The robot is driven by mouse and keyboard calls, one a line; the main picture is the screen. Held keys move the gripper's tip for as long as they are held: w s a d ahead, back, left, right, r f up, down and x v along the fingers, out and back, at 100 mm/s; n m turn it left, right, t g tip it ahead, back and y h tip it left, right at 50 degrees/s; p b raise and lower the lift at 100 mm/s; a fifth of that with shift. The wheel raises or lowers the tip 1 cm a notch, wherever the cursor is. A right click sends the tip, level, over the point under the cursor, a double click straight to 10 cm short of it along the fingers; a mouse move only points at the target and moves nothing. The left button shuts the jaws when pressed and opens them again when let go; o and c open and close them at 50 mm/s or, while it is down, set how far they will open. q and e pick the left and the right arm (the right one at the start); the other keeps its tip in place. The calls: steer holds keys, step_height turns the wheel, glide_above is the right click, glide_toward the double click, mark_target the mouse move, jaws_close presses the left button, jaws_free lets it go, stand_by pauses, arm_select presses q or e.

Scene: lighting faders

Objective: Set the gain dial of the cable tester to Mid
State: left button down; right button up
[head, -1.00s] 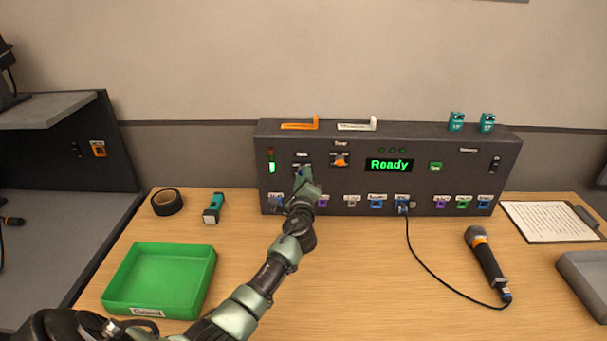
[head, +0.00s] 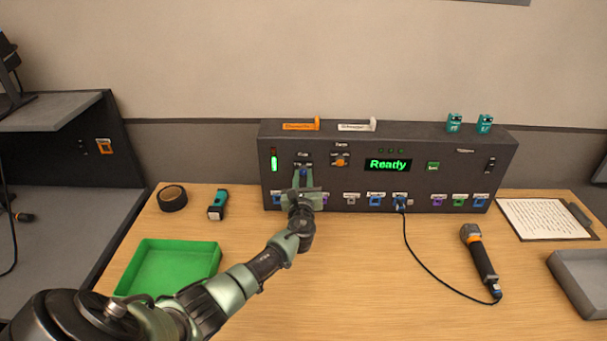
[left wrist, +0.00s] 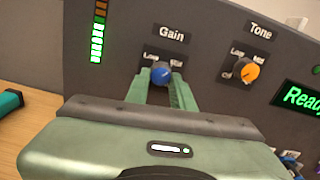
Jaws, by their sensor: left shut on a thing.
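The cable tester (head: 400,150) is a dark box at the back of the table. Its Gain dial (left wrist: 161,73) is a blue knob below the word Gain; the small labels around it are partly legible, with Low at its upper left. Where its pointer aims is too small to tell. My left gripper (left wrist: 162,82) is shut on the dial, one green finger on each side. In the head view, this gripper (head: 303,168) reaches the front panel and mostly hides the dial. My right gripper is out of view.
An orange Tone dial (head: 340,161) sits just right of the gain dial. A display (head: 388,165) reads Ready, and a level meter (left wrist: 98,35) is lit green low down. A cable runs to a microphone (head: 479,255). A green tray (head: 210,260) stands front left.

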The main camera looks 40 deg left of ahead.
arm_select(q)
steer(key=shift+w+a+r+m, duration=0.1)
steer(key=shift+a+r+m, duration=0.15)
steer(key=shift+r+m, duration=0.3)
steer(key=c, duration=1.4)
jaws_free()
steer(key=shift+o, duration=1.1)
steer(key=shift+f, duration=0.4)
steer(key=v, duration=0.7)
steer(key=shift+s+d, duration=0.3)
